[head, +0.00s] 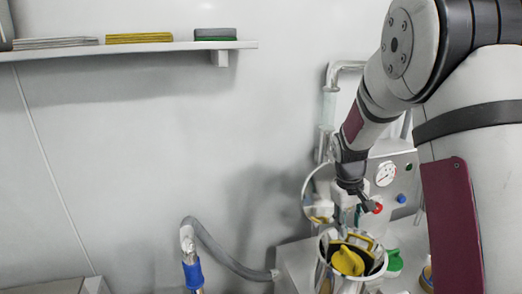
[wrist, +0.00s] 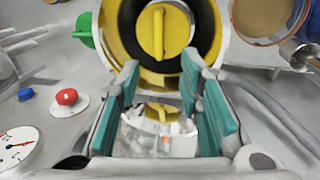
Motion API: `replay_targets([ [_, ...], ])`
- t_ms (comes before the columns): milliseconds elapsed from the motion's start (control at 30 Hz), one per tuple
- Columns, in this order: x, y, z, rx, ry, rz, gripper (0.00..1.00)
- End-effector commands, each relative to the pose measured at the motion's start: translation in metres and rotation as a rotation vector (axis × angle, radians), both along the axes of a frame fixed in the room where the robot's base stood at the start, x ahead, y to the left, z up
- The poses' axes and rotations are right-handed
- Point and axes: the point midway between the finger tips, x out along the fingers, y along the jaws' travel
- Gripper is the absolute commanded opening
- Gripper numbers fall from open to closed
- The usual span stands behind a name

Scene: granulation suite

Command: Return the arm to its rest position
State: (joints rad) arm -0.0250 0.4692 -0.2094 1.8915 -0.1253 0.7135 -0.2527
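My gripper (head: 358,198) hangs from the bent arm at the right of the head view, above a white-rimmed vessel (head: 326,246). In the wrist view, the teal-padded fingers of my gripper (wrist: 160,66) stand apart. I see nothing clamped between the pads. A clear, shiny piece shows in the gap lower down; I cannot tell how far behind the fingers it lies. A yellow part with a raised grip (head: 347,261) sits in the vessel mouth. It also shows beyond the fingertips in the wrist view (wrist: 158,32).
A panel with a pressure gauge (head: 386,173), red button (head: 377,208) and blue knob (head: 401,198) stands close behind my gripper. A green part (head: 394,262) is beside the vessel. A grey hose (head: 225,258) runs left. A wall shelf (head: 130,49) is upper left, with bare wall below.

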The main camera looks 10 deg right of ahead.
Motion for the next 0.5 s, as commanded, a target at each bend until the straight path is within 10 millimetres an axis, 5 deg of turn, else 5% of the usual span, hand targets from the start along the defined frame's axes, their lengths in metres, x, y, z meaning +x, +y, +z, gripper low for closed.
replay_targets([
  [267,-0.047,0.032,0.087,0.073,-0.12,-0.048,0.33],
  [500,-0.108,0.061,0.148,0.137,-0.224,-0.083,0.33],
])
